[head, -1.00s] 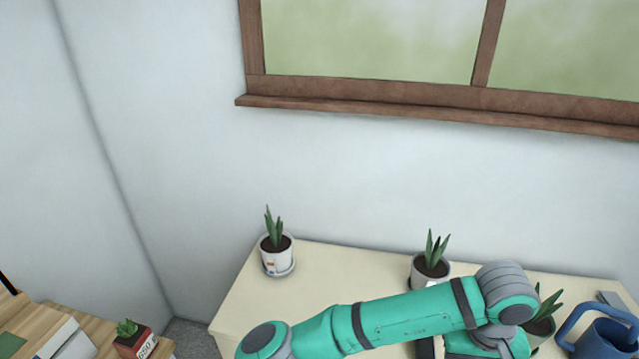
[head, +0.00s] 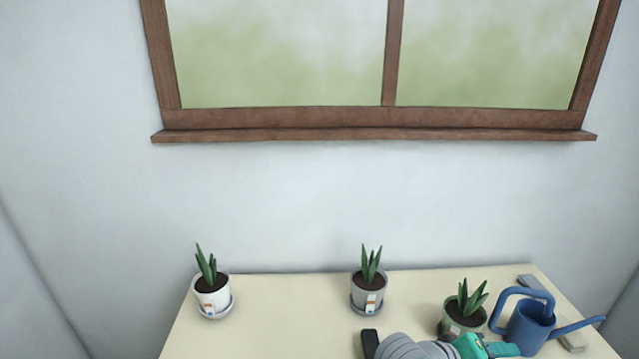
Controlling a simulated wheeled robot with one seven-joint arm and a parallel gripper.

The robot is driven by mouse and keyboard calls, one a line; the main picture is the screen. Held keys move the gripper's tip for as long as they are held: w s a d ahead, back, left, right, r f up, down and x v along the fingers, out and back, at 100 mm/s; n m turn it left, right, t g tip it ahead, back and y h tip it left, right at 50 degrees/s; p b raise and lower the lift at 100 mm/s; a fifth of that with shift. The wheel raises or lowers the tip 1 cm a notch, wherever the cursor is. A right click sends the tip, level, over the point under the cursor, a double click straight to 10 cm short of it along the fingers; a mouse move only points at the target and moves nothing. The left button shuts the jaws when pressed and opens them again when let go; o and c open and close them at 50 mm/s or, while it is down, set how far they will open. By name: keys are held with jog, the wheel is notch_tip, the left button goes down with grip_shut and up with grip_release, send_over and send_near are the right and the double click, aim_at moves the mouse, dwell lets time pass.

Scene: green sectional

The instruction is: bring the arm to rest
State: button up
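My arm shows only at the bottom edge of the head view, with a grey rounded joint (head: 408,347) and a teal link (head: 482,346) over the front of the table. A dark part beside the joint seems to belong to my gripper (head: 370,343). Its fingers are not visible, so I cannot tell whether it is open or holds anything. The rest of the arm is below the picture.
The cream table (head: 290,310) bears a white potted plant (head: 212,298), a grey potted plant (head: 368,291), a green potted plant (head: 462,318) and a blue watering can (head: 530,325). The wall and window sill (head: 380,136) rise behind.

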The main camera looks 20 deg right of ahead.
jog(key=w+a+f+n+t, duration=0.3)
jog(key=a+f+n+t, duration=0.1)
jog(key=a+t, duration=0.25)
jog(key=w+a+f+n+t, duration=0.2)
jog(key=a+f+n+t, duration=0.2)
jog(key=a+t, duration=0.25)
jog(key=s+a+f+n+t+y, duration=0.1)
jog(key=s+a+f+y, duration=0.25)
jog(key=a, duration=0.35)
jog(key=s+a+f+t+y, duration=0.1)
jog(key=s+a+f+y, duration=0.1)
jog(key=a+f+y, duration=0.35)
jog(key=s+a+r+m+y, duration=0.1)
jog(key=s+a+m+y, duration=0.2)
jog(key=s+a, duration=1.5)
jog(key=shift+s+a+r+m+y, duration=0.35)
jog(key=shift+a+m, duration=0.35)
jog(key=shift+m, duration=1.1)
